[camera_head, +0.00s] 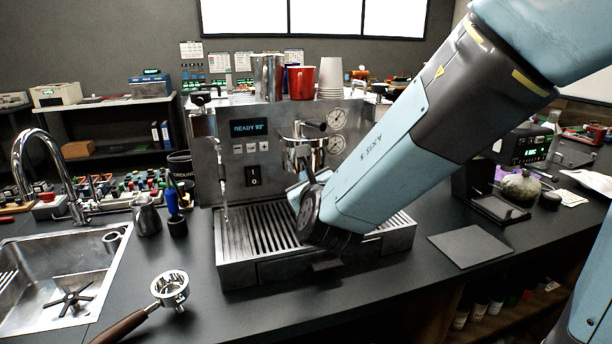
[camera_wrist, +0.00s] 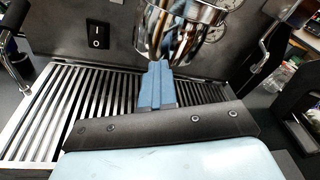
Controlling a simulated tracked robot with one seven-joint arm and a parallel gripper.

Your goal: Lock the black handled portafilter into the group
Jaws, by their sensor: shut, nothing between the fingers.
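The espresso machine (camera_head: 240,170) stands mid-counter. Its chrome group (camera_head: 303,150) shows in the head view just above my wrist. In the wrist view a shiny chrome body (camera_wrist: 180,30) at the group fills the top centre. I cannot tell whether a portafilter is seated there, and I make out no black portafilter handle for certain. My gripper (camera_wrist: 158,82) is shut and empty, its blue fingers just below the chrome body and above the slatted drip tray (camera_wrist: 75,105). I cannot tell whether they touch the chrome.
A portafilter with a brown handle (camera_head: 125,327) lies on the front counter beside the sink (camera_head: 40,270). A milk jug (camera_head: 146,216) stands left of the machine. Wands hang at either side of the group in the wrist view. A dark mat (camera_head: 470,246) lies to the right.

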